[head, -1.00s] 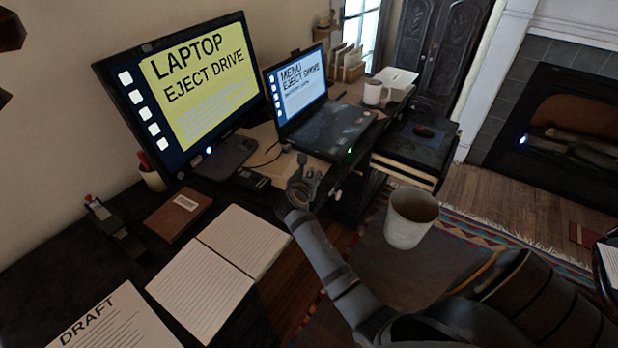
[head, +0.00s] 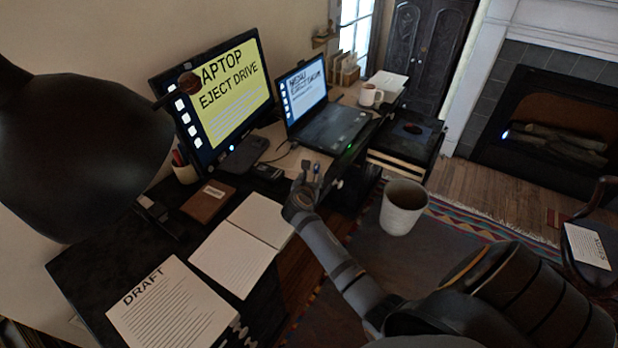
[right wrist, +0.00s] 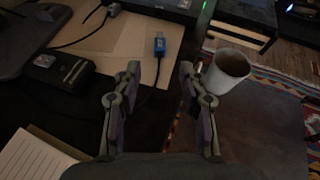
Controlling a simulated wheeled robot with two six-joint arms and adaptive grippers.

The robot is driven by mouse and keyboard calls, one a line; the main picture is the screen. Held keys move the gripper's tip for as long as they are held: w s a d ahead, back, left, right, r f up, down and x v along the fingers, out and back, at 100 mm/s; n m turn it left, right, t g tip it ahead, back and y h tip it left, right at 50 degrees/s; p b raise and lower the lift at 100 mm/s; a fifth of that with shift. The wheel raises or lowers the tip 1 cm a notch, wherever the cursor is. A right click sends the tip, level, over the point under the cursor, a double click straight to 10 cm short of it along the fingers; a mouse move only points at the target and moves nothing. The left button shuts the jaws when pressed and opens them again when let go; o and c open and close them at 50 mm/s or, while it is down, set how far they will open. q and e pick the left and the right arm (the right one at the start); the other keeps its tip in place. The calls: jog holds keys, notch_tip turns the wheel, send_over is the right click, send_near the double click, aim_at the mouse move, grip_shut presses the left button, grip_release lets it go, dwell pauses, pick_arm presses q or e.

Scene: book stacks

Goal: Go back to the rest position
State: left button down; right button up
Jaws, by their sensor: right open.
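My right gripper (head: 308,172) is at the front edge of the desk, in front of the laptop (head: 332,130). In the right wrist view its two fingers (right wrist: 160,78) stand apart with nothing between them. A blue USB plug (right wrist: 160,46) on a dark cable lies beyond the fingertips, apart from them. My left gripper is not in view.
A dark lamp shade (head: 80,150) fills the left side. The desk bears a monitor (head: 225,100), an open notebook (head: 235,262) and a DRAFT sheet (head: 170,305). A pale bin (head: 403,208) stands right of my gripper. The rug (head: 400,262) looks mostly clear.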

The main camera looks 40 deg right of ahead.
jog(key=shift+s+r, duration=0.1)
jog(key=s+a+f+m+g+y, duration=0.1)
jog(key=s+a+m+g+y, duration=0.15)
jog(key=s+a+m, duration=0.5)
jog(key=s+a+f+m+g+y, duration=0.1)
jog(key=s+a+m+y, duration=0.2)
jog(key=s+m, duration=0.8)
jog(key=s+a+f+m+g+y, duration=0.1)
jog(key=s+a+m+g+y, duration=0.15)
jog(key=s+a+m, duration=0.45)
jog(key=s+d+f+g, duration=0.1)
jog(key=s+d+f, duration=0.1)
jog(key=f, duration=1)
jog(key=s+d+f, duration=0.2)
jog(key=d+f, duration=0.1)
jog(key=f, duration=0.9)
jog(key=s+d+f+m+g, duration=0.1)
jog(key=s+f, duration=1.6)
jog(key=s, duration=0.2)
jog(key=shift+s+f+y+p, duration=0.3)
jog(key=shift+s+f, duration=0.1)
